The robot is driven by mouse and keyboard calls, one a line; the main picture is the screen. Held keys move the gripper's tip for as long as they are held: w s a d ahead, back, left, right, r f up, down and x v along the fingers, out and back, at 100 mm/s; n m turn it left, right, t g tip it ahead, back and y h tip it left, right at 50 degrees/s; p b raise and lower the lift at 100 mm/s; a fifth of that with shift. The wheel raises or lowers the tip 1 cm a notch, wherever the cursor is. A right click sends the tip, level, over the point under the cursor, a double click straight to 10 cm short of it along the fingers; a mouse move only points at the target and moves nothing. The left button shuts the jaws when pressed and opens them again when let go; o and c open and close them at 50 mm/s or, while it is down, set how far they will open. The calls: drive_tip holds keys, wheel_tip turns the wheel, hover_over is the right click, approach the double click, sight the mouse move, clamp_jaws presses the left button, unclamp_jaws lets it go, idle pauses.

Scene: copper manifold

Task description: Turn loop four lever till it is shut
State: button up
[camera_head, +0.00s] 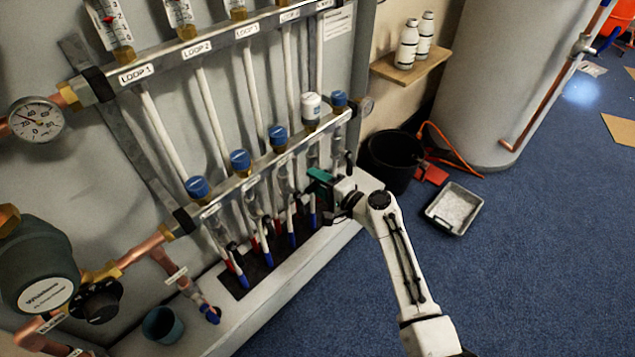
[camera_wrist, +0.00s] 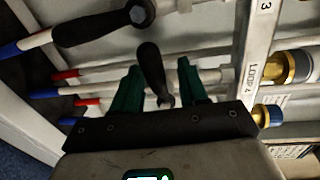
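My gripper (camera_head: 320,182) has green fingers and is at the lower manifold bar (camera_head: 262,168), in front of the pipes towards its right end. In the wrist view the gripper (camera_wrist: 158,88) is open, with one finger on each side of a black lever (camera_wrist: 151,66). Gaps show between the lever and both fingers. The lever slants steeply across the pipes, its lower end partly behind the gripper body. The bar beside it carries a LOOP 4 label (camera_wrist: 249,78). In the head view I cannot make this lever out behind my gripper.
Pipes with red and blue sleeves (camera_wrist: 45,94) run behind. A black bucket (camera_head: 392,165), a grey tray (camera_head: 453,208) and a shelf with white bottles (camera_head: 411,67) are to the right. The blue carpet is open beyond.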

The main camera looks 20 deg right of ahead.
drive_tip(key=shift+s, duration=0.1)
drive_tip(key=p+v, duration=0.3)
drive_tip(key=v, duration=0.7)
drive_tip(key=shift+s+d, duration=0.25)
drive_tip(key=s+a+f+n+g+h, duration=0.1)
drive_tip(key=s+f+n+g, duration=0.3)
drive_tip(key=s, duration=0.6)
drive_tip(key=s+f+n+g+h, duration=0.2)
drive_tip(key=s+n+g, duration=0.3)
drive_tip(key=s, duration=0.5)
drive_tip(key=s+d+r+n+g+h, duration=0.2)
drive_tip(key=s+d+h, duration=0.1)
drive_tip(key=s, duration=0.5)
drive_tip(key=s+d+r+n+g+h, duration=0.15)
drive_tip(key=s+d, duration=0.25)
drive_tip(key=s, duration=0.4)
wheel_tip(320, 180, up, 24)
drive_tip(key=p, duration=2.3)
drive_tip(key=shift+s+f+g+h, duration=0.25)
drive_tip(key=shift+g+h, duration=0.1)
drive_tip(key=shift+h, duration=0.1)
